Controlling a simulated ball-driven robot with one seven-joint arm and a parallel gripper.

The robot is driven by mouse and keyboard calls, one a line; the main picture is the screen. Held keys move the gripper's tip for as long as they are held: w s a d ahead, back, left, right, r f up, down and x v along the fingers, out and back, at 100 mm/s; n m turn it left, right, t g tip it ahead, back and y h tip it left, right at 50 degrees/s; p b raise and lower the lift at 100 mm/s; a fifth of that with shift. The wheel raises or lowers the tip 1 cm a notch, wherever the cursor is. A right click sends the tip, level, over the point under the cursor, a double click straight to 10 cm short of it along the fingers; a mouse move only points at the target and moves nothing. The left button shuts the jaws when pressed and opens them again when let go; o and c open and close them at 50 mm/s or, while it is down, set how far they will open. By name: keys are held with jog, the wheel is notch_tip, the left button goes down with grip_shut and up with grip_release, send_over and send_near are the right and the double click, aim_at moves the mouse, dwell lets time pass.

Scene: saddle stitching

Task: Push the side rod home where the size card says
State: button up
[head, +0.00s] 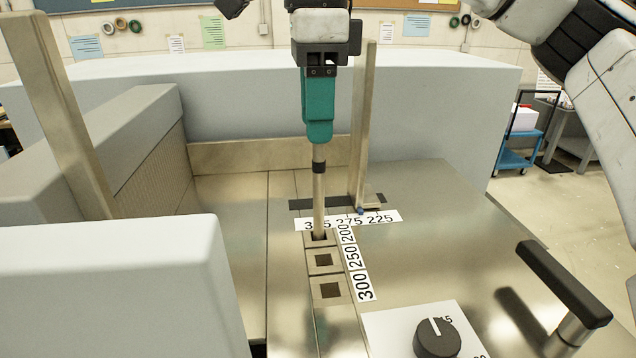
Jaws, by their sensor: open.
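A thin metal side rod (319,200) with a black collar stands upright. Its lower end is at the farthest of three square-holed blocks, beside the 200 mark on a white strip (352,262); how deep it sits is hidden. The 250 hole (324,260) and 300 hole (330,290) are empty. My gripper (318,138), with teal fingers pointing down, is directly over the rod's top, which the fingers hide. The jaws are open; I cannot tell whether they touch the rod. No size card is readable; papers on the back wall are too small.
A tall flat post (364,130) stands right of the rod near a second strip (380,218) marked 275 and 225. Another post (60,115) leans at left. A dial (437,338) and a black-handled lever (562,282) are front right. Bare metal table lies between.

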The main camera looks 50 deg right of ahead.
aim_at(319, 189)
notch_tip(319, 189, down, 2)
jog(key=shift+f, duration=0.25)
jog(key=shift+c, duration=0.5)
grip_shut()
